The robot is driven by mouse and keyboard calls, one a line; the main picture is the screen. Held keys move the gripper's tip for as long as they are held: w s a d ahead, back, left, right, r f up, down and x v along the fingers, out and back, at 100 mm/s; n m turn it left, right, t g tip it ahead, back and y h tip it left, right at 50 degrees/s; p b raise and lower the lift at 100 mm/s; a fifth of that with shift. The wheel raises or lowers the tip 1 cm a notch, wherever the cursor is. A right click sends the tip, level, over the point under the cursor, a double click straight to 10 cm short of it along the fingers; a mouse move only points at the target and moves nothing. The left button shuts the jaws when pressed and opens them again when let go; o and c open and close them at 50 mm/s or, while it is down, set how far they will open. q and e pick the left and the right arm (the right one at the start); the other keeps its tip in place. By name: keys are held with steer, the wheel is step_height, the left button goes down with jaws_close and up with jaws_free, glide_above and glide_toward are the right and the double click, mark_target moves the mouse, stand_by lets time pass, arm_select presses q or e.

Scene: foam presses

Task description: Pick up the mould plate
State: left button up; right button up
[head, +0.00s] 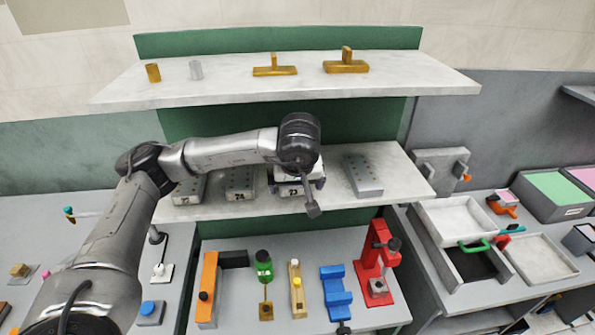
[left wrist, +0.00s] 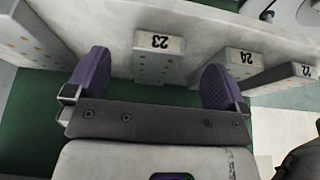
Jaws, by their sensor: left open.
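Several grey-white mould plates with rows of small dots stand on the middle shelf. Plate 23 (head: 292,190) is partly hidden under my left gripper (head: 298,185) in the head view. In the left wrist view, plate 23 (left wrist: 158,62) lies between the two purple finger pads of my left gripper (left wrist: 157,84), which is open and empty. Plate 24 (head: 240,182) is to its left in the head view and on the right in the left wrist view (left wrist: 241,66). An unlabelled-looking plate (head: 363,175) stands to the right. My right gripper is not in view.
The upper shelf (head: 220,88) overhangs the plates and holds brass pieces (head: 345,64). Below are a red press (head: 378,255), a blue block (head: 336,292) and other tools. Bare shelf (head: 405,175) shows at the right end. White trays (head: 455,215) stand at right.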

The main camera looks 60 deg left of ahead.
arm_select(q)
steer(key=w+a, duration=0.1)
steer(key=a, duration=0.2)
steer(key=w+a+p, duration=0.1)
steer(key=a, duration=0.2)
steer(key=w+a+p, duration=0.1)
steer(key=w+a, duration=0.1)
steer(key=shift+a, duration=0.4)
steer(key=p+x, duration=0.1)
steer(key=x, duration=0.3)
steer(key=shift+w+a+f, duration=0.1)
steer(key=shift+a+f, duration=0.1)
steer(key=shift+f, duration=0.3)
steer(key=shift+c, duration=0.3)
steer(key=shift+r, duration=0.1)
steer(key=c, duration=1.2)
steer(key=shift+c, duration=0.2)
